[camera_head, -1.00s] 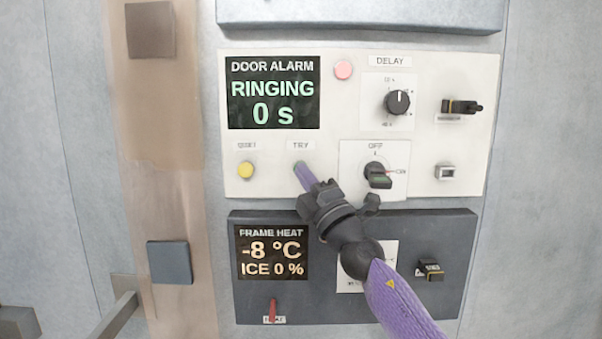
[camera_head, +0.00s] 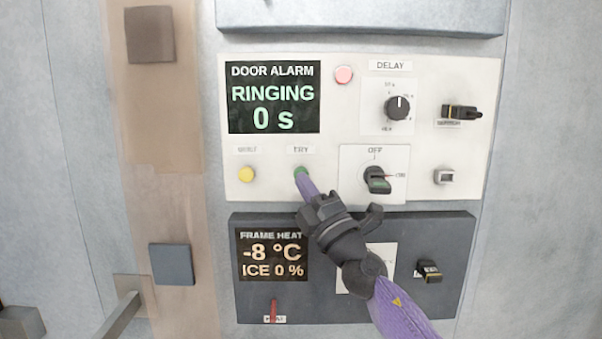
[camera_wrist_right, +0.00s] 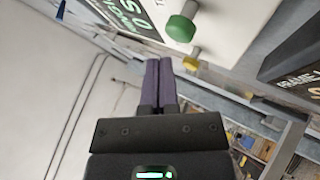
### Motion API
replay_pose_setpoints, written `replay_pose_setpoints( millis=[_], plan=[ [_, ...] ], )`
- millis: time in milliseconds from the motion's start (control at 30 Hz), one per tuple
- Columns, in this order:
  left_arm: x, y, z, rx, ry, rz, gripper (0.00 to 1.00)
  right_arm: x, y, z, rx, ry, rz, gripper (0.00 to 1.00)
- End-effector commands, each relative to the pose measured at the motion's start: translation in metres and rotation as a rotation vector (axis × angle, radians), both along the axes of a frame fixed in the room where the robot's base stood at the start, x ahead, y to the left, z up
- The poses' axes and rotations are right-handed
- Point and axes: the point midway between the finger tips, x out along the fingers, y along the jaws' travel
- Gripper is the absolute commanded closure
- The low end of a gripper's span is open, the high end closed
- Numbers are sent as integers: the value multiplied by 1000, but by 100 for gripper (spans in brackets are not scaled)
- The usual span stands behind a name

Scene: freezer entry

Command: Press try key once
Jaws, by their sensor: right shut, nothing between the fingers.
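The green TRY key (camera_head: 300,171) sits below its TRY label on the white door alarm panel (camera_head: 335,100). In the right wrist view the green key (camera_wrist_right: 181,27) stands out from the panel. My right gripper (camera_head: 305,182) is shut and empty, its purple fingertips just below the key and partly overlapping it in the head view. In the right wrist view the closed fingers (camera_wrist_right: 158,62) appear apart from the key, to its lower left. The alarm display (camera_head: 273,97) reads RINGING 0 s. My left gripper is not in view.
A yellow key (camera_head: 247,174) lies left of TRY. The OFF selector switch (camera_head: 377,180) is close to the right, beside my wrist. A DELAY knob (camera_head: 398,107) and pink lamp (camera_head: 343,75) are higher up. The dark frame heat panel (camera_head: 340,300) lies below, partly behind my arm.

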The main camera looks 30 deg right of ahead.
Motion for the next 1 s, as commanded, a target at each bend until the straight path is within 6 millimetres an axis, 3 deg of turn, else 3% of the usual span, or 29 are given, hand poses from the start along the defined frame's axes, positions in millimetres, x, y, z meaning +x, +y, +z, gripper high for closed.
replay_pose_setpoints(
  millis=[133, 433, 1000],
  plan=[
    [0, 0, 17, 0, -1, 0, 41, -14, 7, 4, -1, 2, 1, 100],
    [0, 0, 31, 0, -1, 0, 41, -38, 18, 3, -1, 0, 1, 100],
    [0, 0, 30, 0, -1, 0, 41, -39, 19, 1, 0, 0, 0, 100]
  ],
)
